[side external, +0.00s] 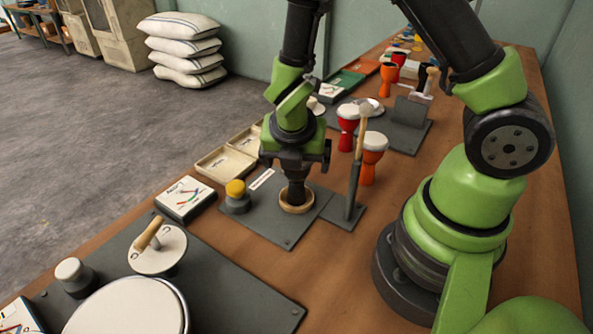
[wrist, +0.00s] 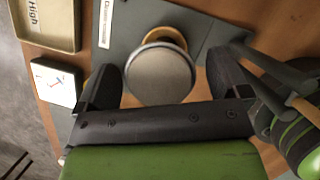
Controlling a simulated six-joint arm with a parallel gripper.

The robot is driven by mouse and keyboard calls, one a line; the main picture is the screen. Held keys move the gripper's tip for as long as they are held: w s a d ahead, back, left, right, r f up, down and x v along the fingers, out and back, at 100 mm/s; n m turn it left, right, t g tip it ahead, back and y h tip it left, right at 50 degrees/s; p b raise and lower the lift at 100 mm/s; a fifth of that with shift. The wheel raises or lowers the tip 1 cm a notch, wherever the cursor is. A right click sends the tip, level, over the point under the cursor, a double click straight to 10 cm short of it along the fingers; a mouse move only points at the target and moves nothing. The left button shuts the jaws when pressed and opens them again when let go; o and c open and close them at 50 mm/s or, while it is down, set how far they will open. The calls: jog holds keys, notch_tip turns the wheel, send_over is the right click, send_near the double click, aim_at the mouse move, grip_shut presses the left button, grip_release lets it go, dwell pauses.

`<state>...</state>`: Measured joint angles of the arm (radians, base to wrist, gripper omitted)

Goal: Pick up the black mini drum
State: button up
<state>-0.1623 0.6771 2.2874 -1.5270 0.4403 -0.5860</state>
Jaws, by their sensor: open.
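The black mini drum (side external: 296,188) stands upright in a round wooden ring (side external: 297,208) on a dark grey plate, below my gripper (side external: 294,168) in the side view. In the wrist view its pale grey round head (wrist: 158,75) faces the camera, and the wooden ring (wrist: 166,35) shows behind its far edge. My gripper (wrist: 165,80) is open, with one finger on each side of the drum. A gap shows between the head and the right finger; the left finger is very near the head, and I cannot tell whether it touches.
A mallet stand (side external: 353,195) rises close to the right of the ring. A red drum (side external: 348,130) and an orange drum (side external: 370,170) stand behind it. A yellow-topped grey weight (side external: 236,198), an open tray (side external: 222,178) and a boxed card (side external: 186,202) lie to the left.

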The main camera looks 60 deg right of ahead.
jog(key=shift+c, duration=0.2)
jog(key=c, duration=1.1)
jog(key=shift+o, duration=0.2)
